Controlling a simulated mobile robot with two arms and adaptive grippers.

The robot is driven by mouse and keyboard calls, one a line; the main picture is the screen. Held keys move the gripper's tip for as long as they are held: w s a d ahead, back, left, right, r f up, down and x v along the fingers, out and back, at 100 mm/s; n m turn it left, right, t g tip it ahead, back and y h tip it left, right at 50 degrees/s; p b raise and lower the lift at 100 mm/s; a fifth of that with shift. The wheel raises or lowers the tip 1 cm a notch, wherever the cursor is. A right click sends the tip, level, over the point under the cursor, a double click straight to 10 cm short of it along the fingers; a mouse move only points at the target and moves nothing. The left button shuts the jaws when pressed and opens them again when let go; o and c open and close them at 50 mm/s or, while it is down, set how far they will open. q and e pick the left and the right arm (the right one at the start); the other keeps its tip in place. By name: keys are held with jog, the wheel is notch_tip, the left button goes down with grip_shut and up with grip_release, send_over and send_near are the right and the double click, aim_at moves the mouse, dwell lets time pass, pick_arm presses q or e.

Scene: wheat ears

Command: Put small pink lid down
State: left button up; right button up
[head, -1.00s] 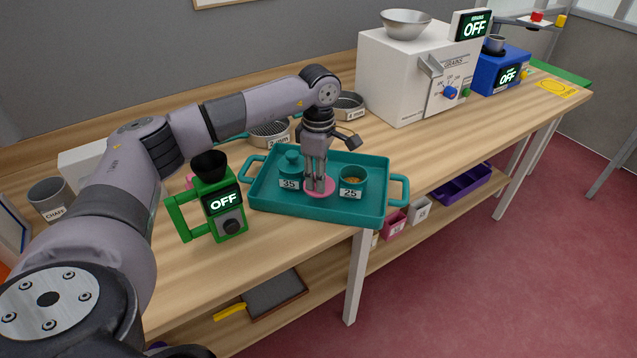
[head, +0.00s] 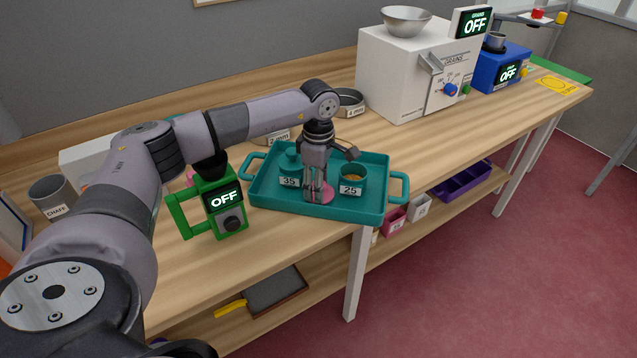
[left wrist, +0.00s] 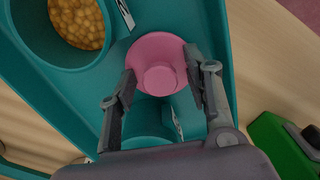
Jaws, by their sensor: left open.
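The small pink lid (head: 326,194) lies on the teal tray (head: 353,213), between the cup labelled 35 (head: 289,168) and the cup labelled 25 (head: 353,178). In the left wrist view the lid (left wrist: 158,52) shows its round flange and raised knob. My left gripper (head: 319,196) points down over the lid. Its fingers (left wrist: 155,92) are open, one on each side of the knob, with gaps visible. The gripper hides part of the lid in the head view. My right gripper does not show.
The cup labelled 25 holds yellow grains and is open on top; the cup labelled 35 has a teal lid. A green device (head: 226,205) reading OFF stands left of the tray. The white grain machine (head: 405,75) stands behind. The tray's right part is clear.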

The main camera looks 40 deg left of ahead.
pick_arm(q)
jog(key=shift+r, duration=0.35)
notch_tip(320, 180, up, 12)
jog(key=b, duration=0.2)
jog(key=shift+f, duration=0.15)
dwell(0.4)
